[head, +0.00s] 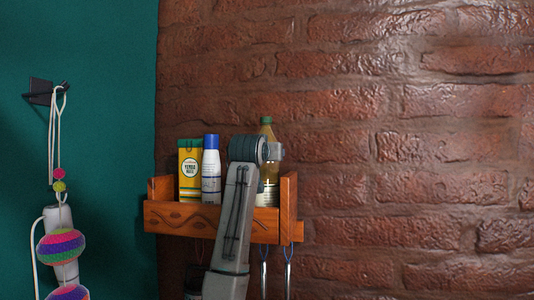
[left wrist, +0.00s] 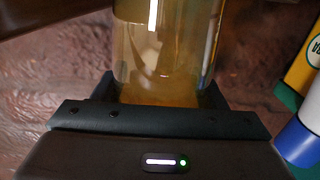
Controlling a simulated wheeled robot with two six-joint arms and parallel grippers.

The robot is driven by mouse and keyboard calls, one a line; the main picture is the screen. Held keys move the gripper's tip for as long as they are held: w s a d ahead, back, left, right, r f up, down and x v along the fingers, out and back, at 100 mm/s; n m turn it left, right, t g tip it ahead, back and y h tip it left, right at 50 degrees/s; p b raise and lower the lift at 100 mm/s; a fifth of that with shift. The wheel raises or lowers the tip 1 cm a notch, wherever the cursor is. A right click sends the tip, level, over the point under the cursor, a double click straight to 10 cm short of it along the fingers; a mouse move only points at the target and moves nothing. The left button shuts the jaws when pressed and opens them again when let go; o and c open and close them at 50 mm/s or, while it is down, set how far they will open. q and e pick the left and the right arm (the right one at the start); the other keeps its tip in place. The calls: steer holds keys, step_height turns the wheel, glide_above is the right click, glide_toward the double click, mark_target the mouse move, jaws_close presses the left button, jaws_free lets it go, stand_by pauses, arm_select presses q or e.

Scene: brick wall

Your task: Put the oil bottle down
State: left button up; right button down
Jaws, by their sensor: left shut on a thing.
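The oil bottle (head: 268,185) is clear with yellowish oil and a green cap. In the head view it stands upright at the right end of the wooden wall shelf (head: 180,219), partly behind my left arm. Its lower part is hidden by the shelf's front board, so I cannot tell whether it touches the shelf floor. In the left wrist view my left gripper (left wrist: 160,92) is shut on the oil bottle (left wrist: 165,45), with a finger on each side of the glass. My right gripper is not in view.
A yellow box (head: 190,170) and a white bottle with a blue cap (head: 211,172) stand on the shelf left of the oil bottle. Metal utensils (head: 287,275) hang below. Colourful woven balls (head: 61,246) hang from a black hook (head: 42,92) at left. Brick wall lies behind.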

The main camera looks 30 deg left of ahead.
arm_select(q)
steer(key=o, duration=1.4)
steer(key=shift+f, duration=0.1)
steer(key=o, duration=0.5)
steer(key=shift+c, duration=0.2)
steer(key=b+v, duration=0.6)
steer(key=v, duration=0.6)
steer(key=shift+b, duration=0.35)
